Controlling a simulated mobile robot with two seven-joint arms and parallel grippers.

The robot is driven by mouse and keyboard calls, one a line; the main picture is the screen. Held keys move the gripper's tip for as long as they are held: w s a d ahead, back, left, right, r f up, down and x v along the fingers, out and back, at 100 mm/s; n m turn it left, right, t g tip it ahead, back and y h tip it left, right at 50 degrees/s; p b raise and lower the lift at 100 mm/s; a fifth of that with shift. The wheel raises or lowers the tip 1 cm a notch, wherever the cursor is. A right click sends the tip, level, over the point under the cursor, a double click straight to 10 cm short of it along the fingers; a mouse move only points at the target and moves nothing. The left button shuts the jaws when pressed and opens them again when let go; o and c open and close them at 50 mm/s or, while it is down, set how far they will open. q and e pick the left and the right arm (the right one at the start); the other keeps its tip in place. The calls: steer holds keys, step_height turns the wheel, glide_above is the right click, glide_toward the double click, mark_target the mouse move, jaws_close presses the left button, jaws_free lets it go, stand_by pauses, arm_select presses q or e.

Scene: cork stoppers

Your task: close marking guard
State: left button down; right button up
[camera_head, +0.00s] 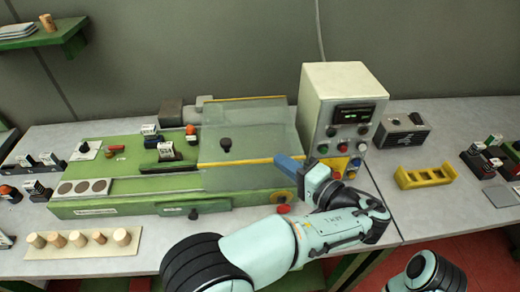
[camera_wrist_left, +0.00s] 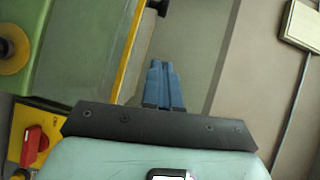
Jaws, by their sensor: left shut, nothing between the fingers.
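The marking guard (camera_head: 245,127) is a clear panel with yellow edging and a black knob (camera_head: 225,145), on the right part of the green machine (camera_head: 125,206). I cannot tell whether it is fully closed. My left gripper (camera_head: 283,161) is shut and empty, its blue fingers at the guard's right end, near the yellow edge. In the left wrist view the shut fingers (camera_wrist_left: 160,68) point along a yellow edge (camera_wrist_left: 129,50), with a dark knob (camera_wrist_left: 158,6) beyond. Contact with the guard cannot be told. My right gripper is out of view.
A cream control box (camera_head: 318,105) with buttons stands just right of the guard. A yellow holder (camera_head: 425,176) and a grey device (camera_head: 402,132) sit further right. Several corks stand on a board (camera_head: 85,246) at front left. A red button (camera_head: 284,209) is on the machine's front.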

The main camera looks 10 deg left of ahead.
mark_target(243, 157)
arm_select(q)
steer(key=p+x, duration=0.1)
steer(key=x, duration=0.7)
steer(key=shift+w+a, duration=0.2)
steer(key=shift+a, duration=0.1)
steer(key=a, duration=0.3)
steer(key=shift+s+a+f, duration=0.1)
steer(key=shift+a+f, duration=0.05)
steer(key=shift+f, duration=0.1)
steer(key=shift+a+f, duration=0.1)
steer(key=shift+a, duration=0.35)
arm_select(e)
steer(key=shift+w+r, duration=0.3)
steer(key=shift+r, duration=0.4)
